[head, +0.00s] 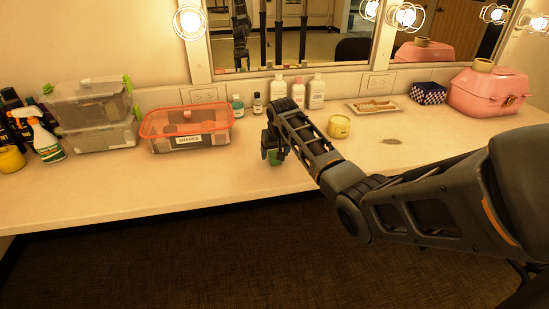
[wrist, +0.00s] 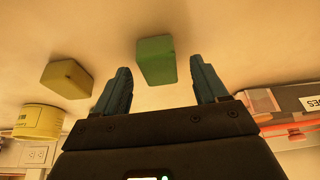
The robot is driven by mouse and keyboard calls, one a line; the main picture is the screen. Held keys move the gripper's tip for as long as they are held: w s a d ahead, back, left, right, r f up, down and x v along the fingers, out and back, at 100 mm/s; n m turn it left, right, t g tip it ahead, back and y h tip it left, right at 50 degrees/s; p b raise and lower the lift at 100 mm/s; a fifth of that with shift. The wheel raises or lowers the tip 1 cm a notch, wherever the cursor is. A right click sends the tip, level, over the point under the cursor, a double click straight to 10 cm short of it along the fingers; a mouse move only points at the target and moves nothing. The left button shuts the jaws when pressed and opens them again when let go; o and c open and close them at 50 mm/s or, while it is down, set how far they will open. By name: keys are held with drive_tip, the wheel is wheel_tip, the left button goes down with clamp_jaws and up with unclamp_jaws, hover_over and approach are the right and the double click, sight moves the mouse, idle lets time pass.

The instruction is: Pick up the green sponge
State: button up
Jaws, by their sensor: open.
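The green sponge (wrist: 155,60) is a small upright block on the counter. In the wrist view it stands between the two blue fingertips of my gripper (wrist: 160,66), with a gap on each side. My gripper is open and holds nothing.
A yellow sponge (wrist: 67,78) and a yellow jar (wrist: 38,121) stand left in the wrist view. A red-lidded box (head: 190,130) labelled SHADES is left of my gripper, with white bottles (head: 297,93) behind. The counter's front edge (head: 110,221) is near.

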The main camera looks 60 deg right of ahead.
sight(273, 151)
drive_tip(key=shift+f, duration=0.15)
drive_tip(key=c, duration=1.1)
drive_tip(key=shift+r, duration=0.55)
wheel_tip(273, 151, up, 3)
drive_tip(key=shift+w+f, duration=0.1)
drive_tip(key=s+d+r, duration=0.2)
drive_tip(key=s, duration=0.1)
drive_tip(key=s+d+r+b, duration=0.1)
drive_tip(key=s+d+r, duration=0.1)
drive_tip(key=s+d, duration=0.1)
drive_tip(key=s+d+r, duration=0.2)
drive_tip(key=s+r, duration=0.1)
drive_tip(key=shift+d+r+b, duration=0.1)
drive_tip(key=shift+d+b, duration=0.2)
drive_tip(key=shift+b, duration=0.1)
